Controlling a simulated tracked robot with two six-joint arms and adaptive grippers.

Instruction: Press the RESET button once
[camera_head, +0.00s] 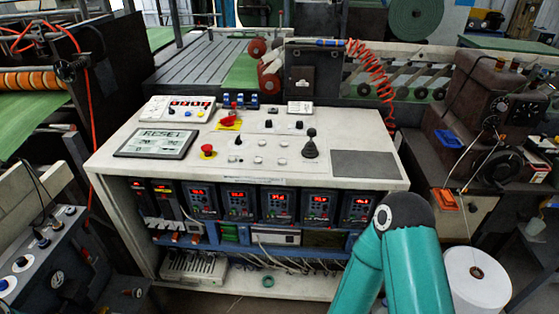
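A grey display panel (156,143) lies on the left of the white control console's sloping top (225,165) and shows the word RESET in large letters with smaller figures below. Several small pale round buttons (262,143) sit in the middle of the top; their labels are too small to read, so I cannot tell which, if any, is the RESET button. A red mushroom button (208,150) stands beside the display, and another red knob on a yellow plate (229,124) is farther back. Neither of my grippers is in view.
A black joystick (310,145) stands up at the console's right, beside a dark flat pad (364,164). Lit controllers (239,202) line the front. My teal arm rises at lower right, near a white roll (477,281).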

